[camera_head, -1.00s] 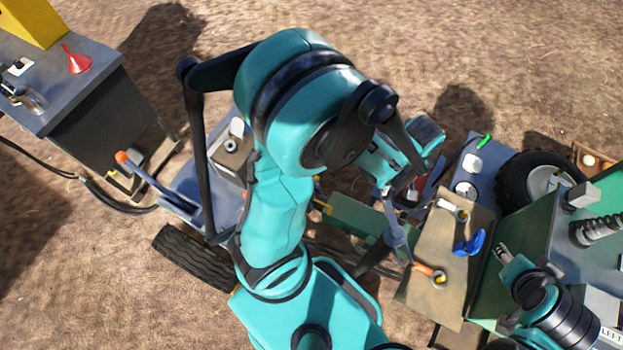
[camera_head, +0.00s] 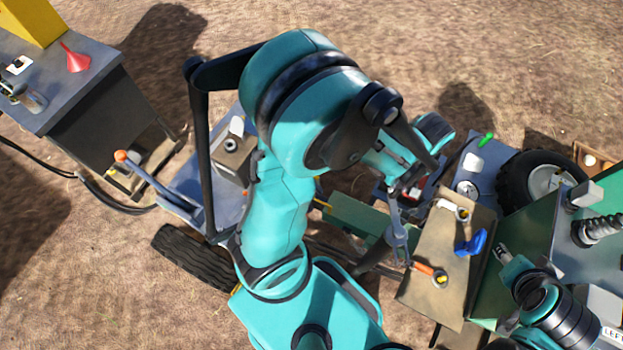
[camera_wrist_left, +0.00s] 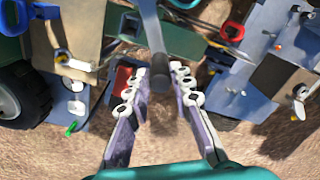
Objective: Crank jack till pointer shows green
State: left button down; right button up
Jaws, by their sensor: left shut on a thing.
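The grey crank arm (camera_head: 399,236) of the jack stands beside the brown board, below my left forearm. In the left wrist view, the crank arm (camera_wrist_left: 150,28) comes down from the top edge and ends in a black grip (camera_wrist_left: 160,74). My left gripper (camera_wrist_left: 157,82) has one finger on each side of this grip and is shut on it. In the head view, the forearm partly hides the gripper. I cannot make out a pointer or its green zone. My right gripper (camera_head: 502,253) is beside the green machine, apart from the crank; its jaw opening is unclear.
The brown board (camera_head: 435,245) carries an orange-handled tool (camera_head: 430,271) and a blue item (camera_head: 470,243), close right of the crank. A green beam (camera_head: 355,219) runs behind it. A wheel (camera_head: 540,180) stands at the right, a dark workbench (camera_head: 95,110) at the left.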

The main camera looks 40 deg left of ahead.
pick_arm(q)
jog(key=shift+w+d+m, duration=0.45)
jog(key=shift+d+m, duration=0.1)
jog(key=shift+m, duration=0.05)
jog(key=shift+w, duration=0.1)
jog(key=shift+w+d+m+b, duration=0.35)
jog(key=shift+d+m+b, duration=0.2)
jog(key=shift+m, duration=0.35)
jog(key=shift+d, duration=0.1)
jog(key=shift+w+d+m, duration=0.4)
jog(key=shift+d+m, duration=0.25)
jog(key=shift+m, duration=0.15)
jog(key=shift+w+d+m+b, duration=0.25)
jog(key=shift+d+m+b, duration=0.25)
jog(key=shift+d+m, duration=0.3)
